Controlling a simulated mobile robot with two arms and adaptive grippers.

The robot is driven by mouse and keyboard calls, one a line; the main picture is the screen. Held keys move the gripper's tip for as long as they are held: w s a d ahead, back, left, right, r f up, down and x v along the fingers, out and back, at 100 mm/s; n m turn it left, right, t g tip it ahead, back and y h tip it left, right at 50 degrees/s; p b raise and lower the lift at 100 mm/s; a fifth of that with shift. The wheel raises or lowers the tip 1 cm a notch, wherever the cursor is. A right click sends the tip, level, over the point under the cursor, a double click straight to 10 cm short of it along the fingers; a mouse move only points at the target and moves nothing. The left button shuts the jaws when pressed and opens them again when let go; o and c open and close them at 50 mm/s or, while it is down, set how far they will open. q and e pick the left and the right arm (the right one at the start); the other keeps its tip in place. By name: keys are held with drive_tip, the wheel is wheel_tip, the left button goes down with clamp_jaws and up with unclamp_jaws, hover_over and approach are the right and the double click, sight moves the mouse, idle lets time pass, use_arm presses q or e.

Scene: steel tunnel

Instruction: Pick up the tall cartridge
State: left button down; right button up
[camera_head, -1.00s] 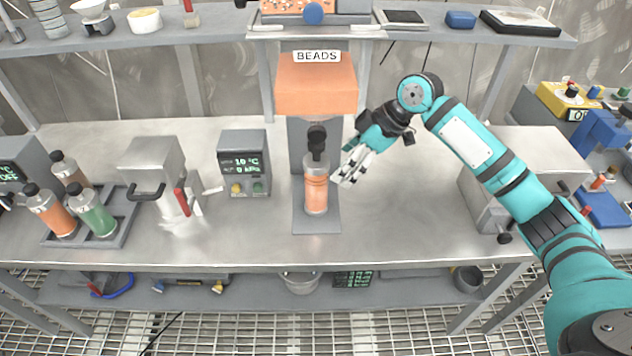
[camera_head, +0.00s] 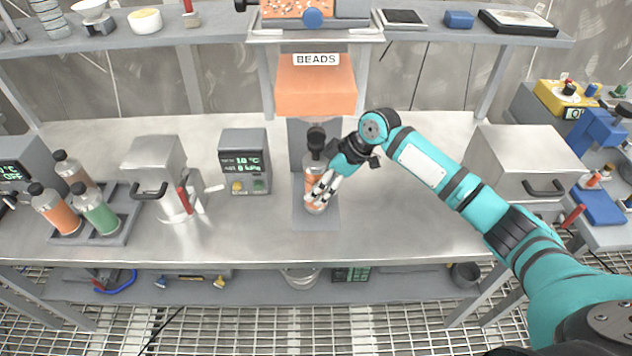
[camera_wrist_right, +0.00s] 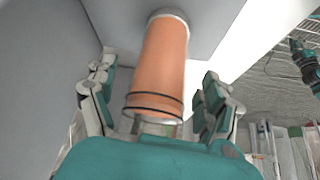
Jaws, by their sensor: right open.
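The tall cartridge (camera_head: 310,172) is a clear upright cylinder with orange contents. It stands on the grey base of the BEADS dispenser (camera_head: 316,88), under its dark nozzle. My right gripper (camera_head: 321,196) is in front of the cartridge and hides part of it. In the right wrist view the cartridge (camera_wrist_right: 160,70) lies between the two spread fingers of the gripper (camera_wrist_right: 160,105), with visible gaps on both sides. The fingers are open. My left gripper is not in view.
A small display box (camera_head: 245,160) stands left of the dispenser. A rack (camera_head: 128,226) at the left holds several capped bottles. A grey machine with a red handle (camera_head: 158,170) stands between them. A grey box (camera_head: 530,165) is at the right. The front bench surface (camera_head: 400,225) is clear.

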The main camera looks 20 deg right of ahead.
drive_tip(key=c, duration=1.5)
drive_tip(key=shift+r, duration=0.1)
drive_tip(key=shift+c, duration=0.3)
drive_tip(key=shift+r, duration=0.1)
